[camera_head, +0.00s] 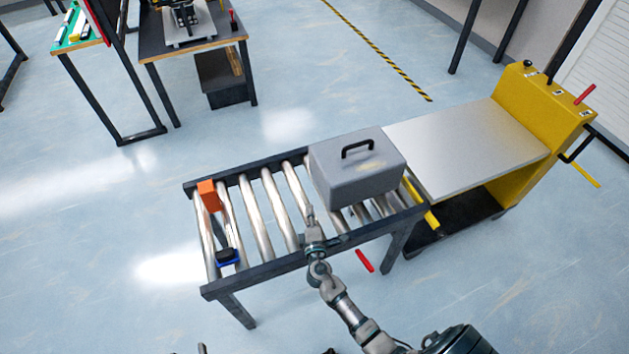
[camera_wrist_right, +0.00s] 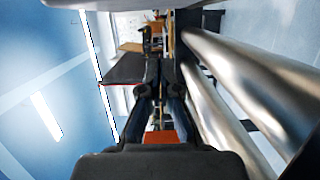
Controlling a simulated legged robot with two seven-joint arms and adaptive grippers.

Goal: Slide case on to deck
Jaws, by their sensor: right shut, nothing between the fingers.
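A grey case (camera_head: 357,178) with a black handle sits on the right end of the roller conveyor (camera_head: 262,272), next to the deck. The deck (camera_head: 462,150) is a flat metal plate on a yellow lift cart, right of the conveyor. My right gripper (camera_head: 311,214) is over the rollers, just left of the case's near left corner; I cannot tell if it touches the case. In the right wrist view its fingers (camera_wrist_right: 158,70) are together with nothing between them, beside the metal rollers (camera_wrist_right: 225,95). My left gripper is not in view.
An orange block (camera_head: 208,195) and a blue-black object (camera_head: 227,257) are at the conveyor's left end. A yellow bar (camera_head: 421,204) lies at the conveyor's right end beside the deck. A red handle (camera_head: 364,261) shows below the front rail. Work tables stand at the back left.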

